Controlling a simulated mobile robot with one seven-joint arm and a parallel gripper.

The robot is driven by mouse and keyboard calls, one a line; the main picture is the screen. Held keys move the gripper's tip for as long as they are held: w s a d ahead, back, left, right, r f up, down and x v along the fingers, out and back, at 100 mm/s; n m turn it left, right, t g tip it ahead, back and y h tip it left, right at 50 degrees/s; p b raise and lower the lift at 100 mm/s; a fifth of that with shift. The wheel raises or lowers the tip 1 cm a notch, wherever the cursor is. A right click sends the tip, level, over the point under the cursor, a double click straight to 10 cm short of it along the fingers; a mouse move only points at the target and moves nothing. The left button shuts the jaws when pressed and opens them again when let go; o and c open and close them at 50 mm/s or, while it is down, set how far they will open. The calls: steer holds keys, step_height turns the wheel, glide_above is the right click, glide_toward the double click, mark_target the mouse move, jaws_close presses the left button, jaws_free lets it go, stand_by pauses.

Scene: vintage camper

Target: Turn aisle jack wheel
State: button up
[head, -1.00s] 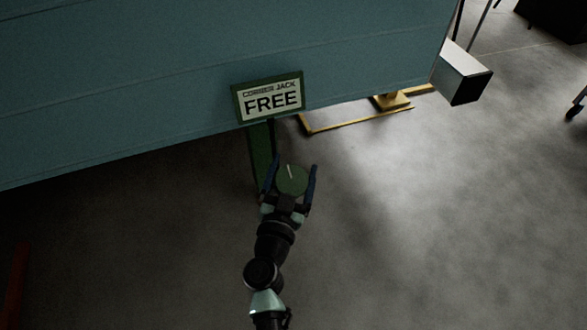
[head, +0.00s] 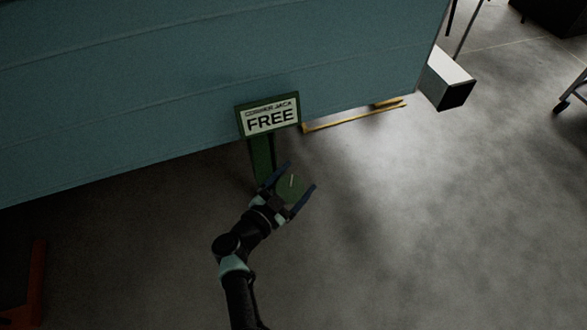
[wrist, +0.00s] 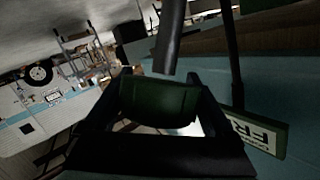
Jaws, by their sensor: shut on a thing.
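The jack wheel (head: 290,187) is a small round green disc with a pale line on its face, at the lower end of the green jack post (head: 262,160). My gripper (head: 299,176) has its two blue fingers on either side of the wheel and is shut on it, pointing to the upper right. In the wrist view the green wheel (wrist: 158,102) sits between the dark fingers, its side facing the camera. The sign (head: 270,116) above the post reads "CORNER JACK FREE"; it shows partly at the right of the wrist view (wrist: 255,132).
The blue camper side (head: 200,75) fills the upper left, above the jack. A yellow floor frame (head: 350,117) and a white box-like piece (head: 448,78) lie to the right. A red-orange object (head: 38,275) stands at the lower left. The grey floor on the right is open.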

steer(key=shift+s+d+f+m+g+h+p, duration=0.15)
steer(key=shift+m+g+h+p, duration=0.15)
steer(key=shift+m+g, duration=0.45)
steer(key=shift+s+f+m+g+h+p, duration=0.15)
steer(key=shift+m+g+h, duration=0.25)
steer(key=shift+m+g, duration=0.3)
steer(key=o, duration=1.1)
steer(key=shift+r, duration=0.1)
steer(key=shift+r, duration=0.15)
steer(key=shift+p+v, duration=2.95)
steer(key=shift+v, duration=3.45)
